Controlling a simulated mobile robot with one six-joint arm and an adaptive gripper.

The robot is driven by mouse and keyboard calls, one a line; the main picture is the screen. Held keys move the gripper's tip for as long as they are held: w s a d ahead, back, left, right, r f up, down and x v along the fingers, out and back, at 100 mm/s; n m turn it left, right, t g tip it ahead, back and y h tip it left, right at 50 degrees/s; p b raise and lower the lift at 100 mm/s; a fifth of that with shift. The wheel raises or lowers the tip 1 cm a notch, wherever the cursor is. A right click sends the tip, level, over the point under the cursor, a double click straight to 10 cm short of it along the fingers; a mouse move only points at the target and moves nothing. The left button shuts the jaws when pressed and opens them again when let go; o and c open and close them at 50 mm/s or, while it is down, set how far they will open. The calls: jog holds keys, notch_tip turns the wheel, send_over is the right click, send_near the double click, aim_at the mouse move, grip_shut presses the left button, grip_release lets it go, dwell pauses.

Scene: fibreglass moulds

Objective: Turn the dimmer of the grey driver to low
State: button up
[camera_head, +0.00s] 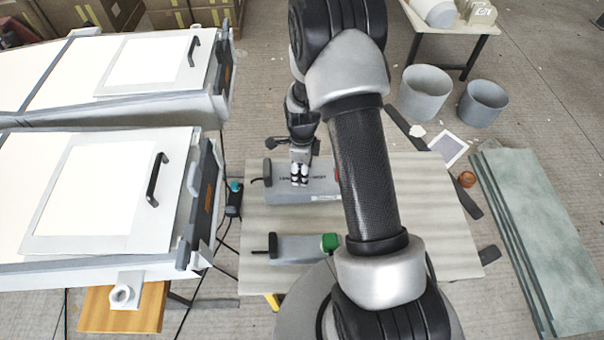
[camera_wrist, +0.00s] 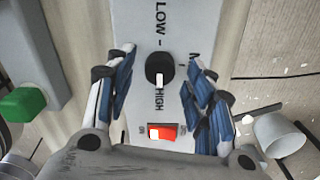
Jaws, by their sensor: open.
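The grey driver (camera_head: 281,197) lies on the work table under my gripper (camera_head: 299,173). In the wrist view the driver's light grey face (camera_wrist: 143,17) carries a round black dimmer knob (camera_wrist: 156,66). LOW is printed above the knob and HIGH below it. A white mark on the knob's lower edge points towards HIGH. A red rocker switch (camera_wrist: 162,132) sits below the HIGH label. My gripper (camera_wrist: 158,72) is open, with one blue-padded finger on each side of the knob. I see gaps between the pads and the knob. My arm hides part of the driver in the head view.
A second grey unit with a green knob (camera_head: 330,242) lies nearer on the same table (camera_head: 440,230). White-topped moulds (camera_head: 105,190) stand at the left. Two grey buckets (camera_head: 425,93) and green-grey slabs (camera_head: 545,235) are on the floor at the right.

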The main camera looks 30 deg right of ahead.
jog(key=shift+f, duration=0.6)
jog(key=shift+c, duration=0.6)
jog(key=c, duration=1)
